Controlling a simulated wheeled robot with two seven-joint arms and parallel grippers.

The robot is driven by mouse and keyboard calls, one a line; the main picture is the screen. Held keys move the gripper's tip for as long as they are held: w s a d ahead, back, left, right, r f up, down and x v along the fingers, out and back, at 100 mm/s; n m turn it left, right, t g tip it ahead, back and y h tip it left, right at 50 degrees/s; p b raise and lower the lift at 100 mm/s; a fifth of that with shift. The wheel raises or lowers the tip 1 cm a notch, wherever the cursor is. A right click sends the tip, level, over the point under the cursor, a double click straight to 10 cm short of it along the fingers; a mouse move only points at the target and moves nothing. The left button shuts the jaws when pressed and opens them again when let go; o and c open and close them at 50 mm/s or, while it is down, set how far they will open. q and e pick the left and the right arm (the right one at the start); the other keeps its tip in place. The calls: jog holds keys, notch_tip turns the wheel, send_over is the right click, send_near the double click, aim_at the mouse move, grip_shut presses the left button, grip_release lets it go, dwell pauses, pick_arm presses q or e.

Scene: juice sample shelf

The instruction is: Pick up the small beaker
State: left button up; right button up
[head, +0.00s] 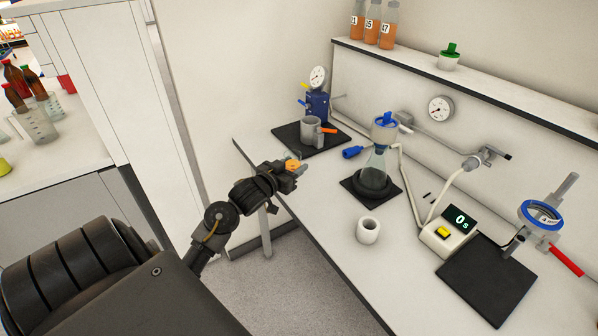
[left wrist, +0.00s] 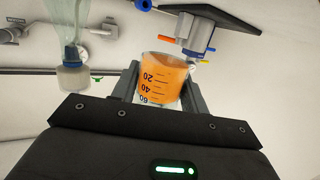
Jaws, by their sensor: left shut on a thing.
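The small beaker (left wrist: 164,78) is clear with dark graduation marks and holds orange liquid. In the left wrist view it sits between the two fingers of my left gripper (left wrist: 158,92), which is shut on it. In the head view my left gripper (head: 294,172) is at the left edge of the bench, and only a small orange patch of the beaker (head: 292,164) shows between the fingers. The rest of it is hidden by the gripper. I cannot tell its exact height over the bench. My right gripper is not in view.
A blue device with a grey cup (head: 311,130) stands on a black mat behind the gripper. A flask (head: 376,168) with a blue top stands to the right. A white cup (head: 368,231) is nearer.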

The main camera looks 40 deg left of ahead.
pick_arm(q)
jog(key=s+r, duration=0.4)
jog(key=s, duration=0.5)
jog(key=shift+s+a+r+b, duration=0.15)
jog(key=shift+a+r+b, duration=0.1)
jog(key=shift+b, duration=0.05)
jog(key=shift+s, duration=0.1)
jog(key=shift+d, duration=0.1)
dwell(0.3)
jog(key=s+d+f+m+g+h, duration=0.1)
jog(key=d+m+h, duration=0.6)
jog(key=d, duration=1.7)
jog(key=shift+s+d+f+g+h, duration=0.25)
jog(key=shift+g+h, duration=0.25)
jog(key=shift+h, duration=0.7)
